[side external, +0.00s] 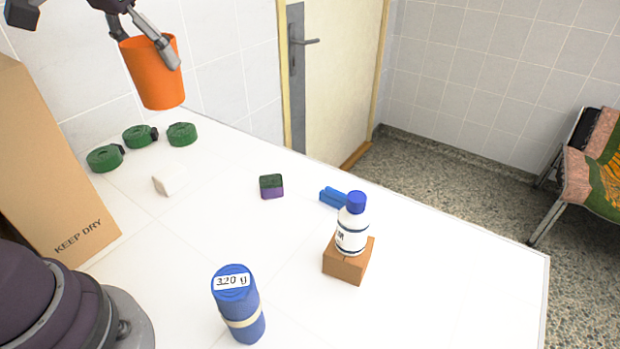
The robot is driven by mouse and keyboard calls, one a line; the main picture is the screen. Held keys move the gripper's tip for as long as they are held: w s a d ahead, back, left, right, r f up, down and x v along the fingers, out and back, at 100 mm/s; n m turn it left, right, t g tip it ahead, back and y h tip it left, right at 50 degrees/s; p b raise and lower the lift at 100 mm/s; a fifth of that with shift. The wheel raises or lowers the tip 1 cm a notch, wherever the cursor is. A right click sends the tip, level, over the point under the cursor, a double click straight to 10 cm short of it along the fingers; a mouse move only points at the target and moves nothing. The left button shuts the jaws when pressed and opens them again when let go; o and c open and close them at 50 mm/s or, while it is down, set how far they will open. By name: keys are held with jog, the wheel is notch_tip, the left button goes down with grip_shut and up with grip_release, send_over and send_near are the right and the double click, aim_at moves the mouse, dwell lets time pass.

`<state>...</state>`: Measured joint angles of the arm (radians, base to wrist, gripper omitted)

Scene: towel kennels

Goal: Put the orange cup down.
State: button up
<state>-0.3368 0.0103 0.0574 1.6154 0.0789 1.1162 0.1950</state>
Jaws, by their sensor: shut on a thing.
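The orange cup (153,78) hangs in the air at the upper left of the side external view, above the far left part of the table. It is upright with a slight tilt. My gripper (143,45) is shut on the cup near its rim, with one finger across the outside of the near right wall. The other finger is partly hidden at the left of the rim. The cup's inside is mostly hidden.
Several green rolls (140,136) lie below the cup. A whitish block (168,181), a green-purple block (271,186), a blue object (332,197), a bottle (352,228) on a wooden block (346,266) and a blue cylinder (240,310) stand around. A cardboard box (50,170) is at left. The white table (440,285) is clear at right.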

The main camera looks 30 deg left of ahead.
jog(key=shift+s+a+f+n, duration=0.2)
jog(key=shift+s+a+n, duration=0.1)
jog(key=shift+s+a, duration=0.2)
jog(key=shift+s+a+f+n, duration=0.2)
jog(key=shift+s+a+n, duration=0.1)
jog(key=shift+s+a, duration=0.15)
notch_tip(320, 180, down, 15)
jog(key=shift+w+a+f, duration=0.85)
jog(key=shift+w+a, duration=0.25)
jog(key=shift+w, duration=1.35)
jog(key=shift+w+a+f, duration=0.9)
jog(key=shift+w+a, duration=0.25)
jog(key=shift+w, duration=1.25)
jog(key=shift+w+a+f, duration=0.85)
jog(key=shift+w+a, duration=0.25)
jog(key=shift+w, duration=1.35)
jog(key=shift+f, duration=0.1)
jog(key=o, duration=1)
jog(key=shift+o, duration=0.2)
